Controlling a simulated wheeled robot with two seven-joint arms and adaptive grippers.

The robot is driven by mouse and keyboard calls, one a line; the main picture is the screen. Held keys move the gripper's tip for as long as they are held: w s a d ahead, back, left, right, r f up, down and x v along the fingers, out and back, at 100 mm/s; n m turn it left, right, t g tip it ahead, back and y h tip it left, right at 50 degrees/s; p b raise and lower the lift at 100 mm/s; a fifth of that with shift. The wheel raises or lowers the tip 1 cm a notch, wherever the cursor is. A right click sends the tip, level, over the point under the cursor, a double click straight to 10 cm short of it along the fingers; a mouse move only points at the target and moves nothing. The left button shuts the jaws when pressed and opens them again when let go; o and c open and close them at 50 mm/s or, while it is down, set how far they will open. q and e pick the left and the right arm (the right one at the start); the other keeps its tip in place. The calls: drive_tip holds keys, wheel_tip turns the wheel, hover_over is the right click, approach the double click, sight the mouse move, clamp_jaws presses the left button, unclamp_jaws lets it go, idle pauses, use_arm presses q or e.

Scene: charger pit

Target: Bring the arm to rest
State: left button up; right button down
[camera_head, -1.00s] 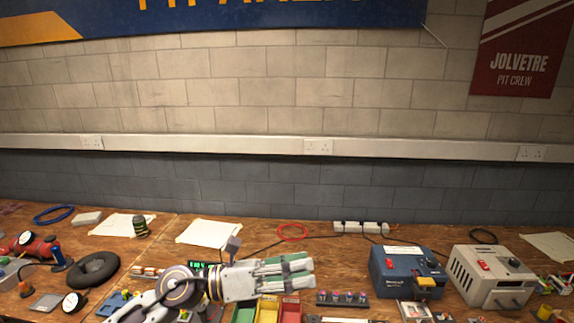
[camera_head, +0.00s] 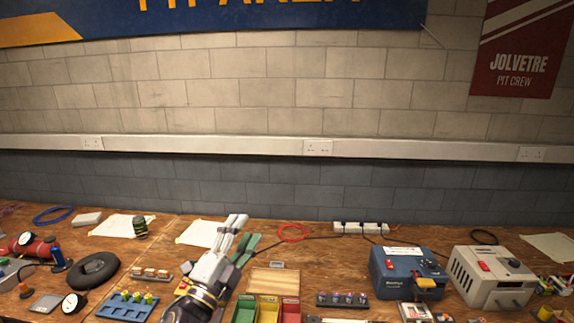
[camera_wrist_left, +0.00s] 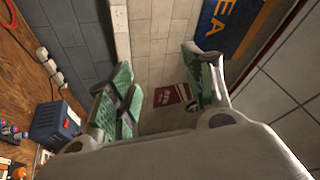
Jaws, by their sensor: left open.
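My left gripper (camera_head: 240,236) shows at the lower middle of the head view, above the wooden bench. It points up and away toward the wall. Its green-padded fingers are spread apart with nothing between them, as the left wrist view (camera_wrist_left: 160,92) also shows. That view looks past the fingers to the wall and banner, tilted on its side. My right gripper is in neither view.
A block wall (camera_head: 290,95) stands behind.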

use_arm(q)
drive_tip(key=s+a+f+n+g+y, duration=0.2)
drive_tip(key=a+f+n+g+y, duration=0.3)
drive_tip(key=f, duration=0.5)
drive_tip(key=s+a+f+n+g+y, duration=0.2)
drive_tip(key=s+a+f+n+y, duration=0.15)
drive_tip(key=a+f+n, duration=0.4)
drive_tip(key=s+f+n+g, duration=0.5)
drive_tip(key=s+f+g, duration=0.5)
drive_tip(key=s+f, duration=0.7)
wheel_tip(320, 180, down, 35)
drive_tip(key=s+a+b, duration=0.1)
drive_tip(key=a+b, duration=0.1)
drive_tip(key=b, duration=0.1)
drive_tip(key=s+a+f+b, duration=0.1)
drive_tip(key=s+a+f, duration=0.3)
drive_tip(key=s+f, duration=0.6)
drive_tip(key=s+a+f+g+b, duration=0.1)
drive_tip(key=s+a+f, duration=0.2)
drive_tip(key=s+f, duration=0.8)
drive_tip(key=shift+a+f+m+g+y, duration=0.35)
drive_tip(key=shift+f+m+y, duration=0.1)
drive_tip(key=shift+f, duration=0.15)
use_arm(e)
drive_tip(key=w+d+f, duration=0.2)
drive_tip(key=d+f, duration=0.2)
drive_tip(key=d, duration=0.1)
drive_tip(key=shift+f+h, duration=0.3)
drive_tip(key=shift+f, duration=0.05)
